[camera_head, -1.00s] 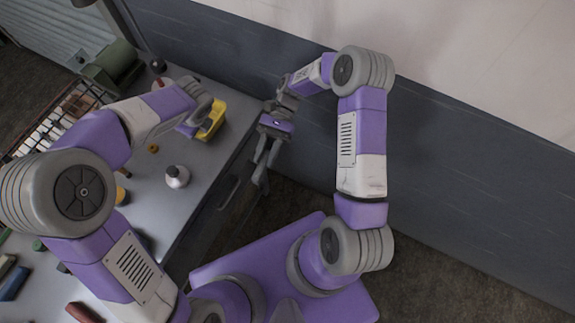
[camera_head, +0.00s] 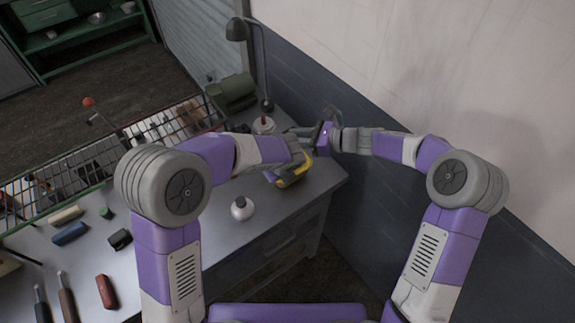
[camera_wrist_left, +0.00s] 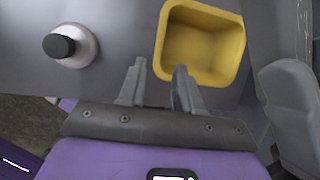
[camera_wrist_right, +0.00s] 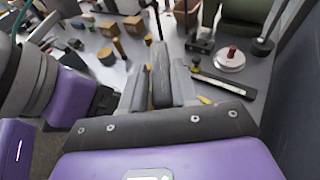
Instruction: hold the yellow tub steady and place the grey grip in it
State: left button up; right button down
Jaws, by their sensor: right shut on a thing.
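The yellow tub (camera_head: 291,179) stands on the grey table near its right end. It shows from above in the left wrist view (camera_wrist_left: 205,48) and looks empty. My left gripper (camera_wrist_left: 160,75) is open. One finger overlaps the tub's near wall in the picture and the other is outside it; I cannot tell if they touch. My right gripper (camera_wrist_right: 160,80) is shut on the grey grip (camera_wrist_right: 161,75), a dark grey block between its fingers. In the head view my right gripper (camera_head: 298,131) is above the table, just behind the tub, partly hidden by my left arm.
A white bottle with a dark cap (camera_wrist_left: 72,46) stands left of the tub. A desk lamp (camera_head: 262,60) and a green machine (camera_head: 232,92) stand at the back. A wire rack (camera_head: 85,165) and several loose objects lie to the left. The wall is close on the right.

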pick_arm(q)
jog(key=x, duration=0.9)
jog(key=shift+w+f, duration=0.1)
jog(key=shift+f, duration=0.05)
grip_shut()
